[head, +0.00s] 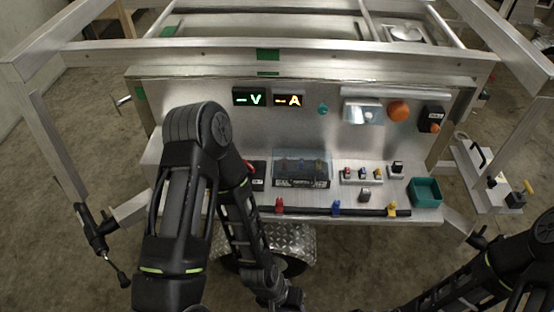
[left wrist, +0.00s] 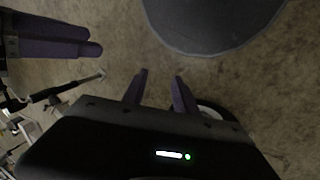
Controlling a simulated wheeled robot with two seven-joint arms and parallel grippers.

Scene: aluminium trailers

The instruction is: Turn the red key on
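A small red part (head: 249,167), which looks like the red key, shows at the edge of a black block (head: 258,183) on the trailer's shelf. My left arm hides part of it, and I cannot tell its turned position. My left arm bends down in front of the panel, so its hand (head: 287,298) is low at the bottom edge, well below the shelf. In the left wrist view my left gripper (left wrist: 160,77) has its two fingers apart with only floor between them.
The panel carries lit V and A displays (head: 269,98), an orange knob (head: 398,111) and a black box (head: 432,118). The shelf (head: 330,197) holds a clear-covered block (head: 301,170), small switches and a green bin (head: 424,191). Red, blue and yellow clamps sit along its front bar.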

